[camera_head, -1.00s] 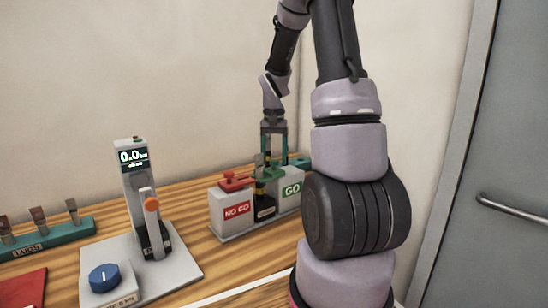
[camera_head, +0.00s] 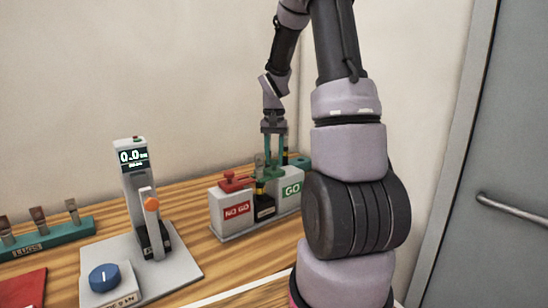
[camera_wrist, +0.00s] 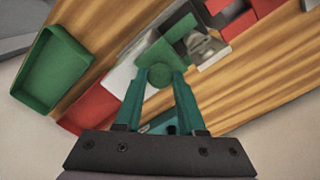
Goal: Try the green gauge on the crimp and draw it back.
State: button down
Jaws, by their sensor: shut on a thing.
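My gripper (camera_wrist: 159,92) is shut on the green gauge (camera_wrist: 160,74), holding its round knob between the teal fingers. In the head view the crimp (camera_head: 260,164) stands upright in a black holder (camera_head: 264,208), partly hidden.
The red gauge (camera_head: 236,182) sits on the NO GO block (camera_head: 235,211), left of the crimp. The GO block (camera_head: 291,190) is at its right. A tester (camera_head: 136,190) stands further left. A green tray (camera_wrist: 50,78) and a red tray (camera_wrist: 92,107) show in the wrist view.

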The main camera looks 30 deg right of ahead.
dwell(0.7)
jog(key=shift+w+d+r, duration=0.1)
jog(key=shift+w+d, duration=0.05)
jog(key=shift+d, duration=0.7)
jog(key=shift+w+d+f, duration=0.1)
jog(key=shift+w+d, duration=0.1)
jog(key=shift+d, duration=0.7)
jog(key=shift+w+d+r, duration=0.1)
jog(key=shift+w+d, duration=0.05)
jog(key=shift+d, duration=0.7)
jog(key=c, duration=0.5)
grip_release()
jog(key=shift+d, duration=0.1)
jog(key=shift+r, duration=0.15)
notch_tip(320, 180, up, 10)
jog(key=shift+r, duration=0.2)
